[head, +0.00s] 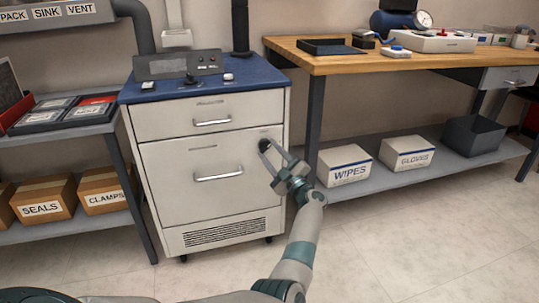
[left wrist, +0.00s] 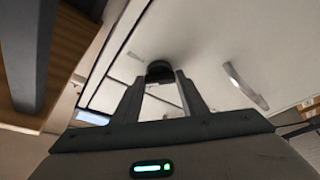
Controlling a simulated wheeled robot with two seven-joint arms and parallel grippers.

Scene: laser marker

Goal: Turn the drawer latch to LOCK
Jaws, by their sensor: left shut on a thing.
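The white cabinet (head: 165,180) has an upper drawer (head: 165,119) and a taller lower drawer (head: 163,165), each with a bar handle. The drawer latch (head: 264,144) is a small dark round knob at the upper right of the lower drawer front. It also shows in the left wrist view (left wrist: 159,69), dark and round between the fingertips. My left gripper (head: 267,148) is shut on the latch, fingers reaching to the cabinet front. The fingers hide part of the knob, and no LOCK marking is readable. Both drawers look closed. My right gripper is not in view.
A wooden bench (head: 400,57) stands to the right, with WIPES (head: 345,166) and GLOVES (head: 407,153) boxes on its lower shelf. A grey shelf unit (head: 85,130) stands close on the left. The floor in front of the cabinet is clear.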

